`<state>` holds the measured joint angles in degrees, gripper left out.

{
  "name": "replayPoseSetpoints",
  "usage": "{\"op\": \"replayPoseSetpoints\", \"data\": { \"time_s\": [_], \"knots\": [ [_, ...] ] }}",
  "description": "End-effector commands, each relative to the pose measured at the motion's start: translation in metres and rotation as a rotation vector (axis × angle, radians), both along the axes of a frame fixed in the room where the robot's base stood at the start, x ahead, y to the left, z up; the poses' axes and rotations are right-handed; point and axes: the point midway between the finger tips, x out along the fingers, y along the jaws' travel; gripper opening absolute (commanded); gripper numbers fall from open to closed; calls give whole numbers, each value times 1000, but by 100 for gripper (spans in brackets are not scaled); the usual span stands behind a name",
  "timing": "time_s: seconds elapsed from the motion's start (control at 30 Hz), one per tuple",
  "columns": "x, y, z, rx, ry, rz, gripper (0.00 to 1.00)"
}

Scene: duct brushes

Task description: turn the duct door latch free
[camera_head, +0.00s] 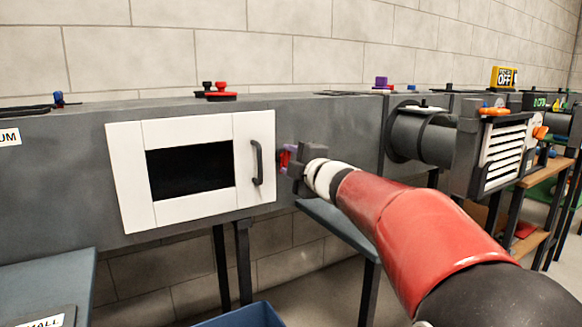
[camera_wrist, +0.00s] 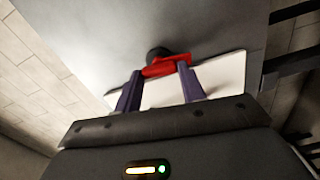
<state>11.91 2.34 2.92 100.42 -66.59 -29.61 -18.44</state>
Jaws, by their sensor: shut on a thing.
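The duct door (camera_head: 128,180) is a white frame around a dark window, set flush against the grey duct, with a black upright handle (camera_head: 257,163) on its right side. The red latch (camera_wrist: 168,66) shows in the wrist view as a short bar with a dark round knob behind it, by the edge of the white door (camera_wrist: 222,76). My gripper (camera_head: 287,158) is just right of the door. Its purple fingers (camera_wrist: 161,74) are shut on the latch, one at each side. In the head view my gripper hides most of the latch.
The grey duct (camera_head: 335,125) runs along the block wall. A round duct piece (camera_head: 425,135) and a white louvred grille (camera_head: 505,152) stand to the right. A blue bin (camera_head: 240,316) and a grey table (camera_head: 45,285) are below. The space before the door is clear.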

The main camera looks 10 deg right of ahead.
Motion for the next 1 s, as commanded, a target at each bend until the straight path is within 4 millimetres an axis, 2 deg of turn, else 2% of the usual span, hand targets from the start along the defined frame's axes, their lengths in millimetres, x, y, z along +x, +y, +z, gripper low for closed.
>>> {"op": "replayPoseSetpoints", "data": {
  "time_s": [0.33,0.87,0.9,1.0],
  "knots": [
    [0,1,-2,-131,-42,2,17],
    [0,1,-2,-153,-48,2,17],
    [0,1,-2,-153,-48,2,43],
    [0,1,-1,-152,-47,1,56]
  ]
}}
